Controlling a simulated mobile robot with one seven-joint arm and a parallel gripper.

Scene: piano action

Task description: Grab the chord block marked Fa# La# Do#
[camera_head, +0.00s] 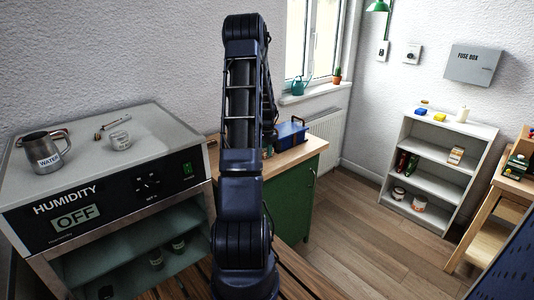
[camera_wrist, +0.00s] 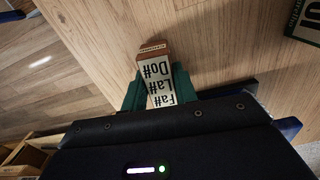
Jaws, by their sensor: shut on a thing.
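The chord block (camera_wrist: 155,75) shows in the wrist view, with a pale face printed "Fa# La# Do#" upside down and a brown end. My gripper (camera_wrist: 155,90) is shut on it, with a green finger on each side. The block lies over a light wooden surface (camera_wrist: 215,45); I cannot tell whether it touches it. In the head view my arm stands in the middle, and the gripper and block cannot be made out.
A dark lettered object (camera_wrist: 305,20) lies at the wrist view's upper right. Wooden floor lies between.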

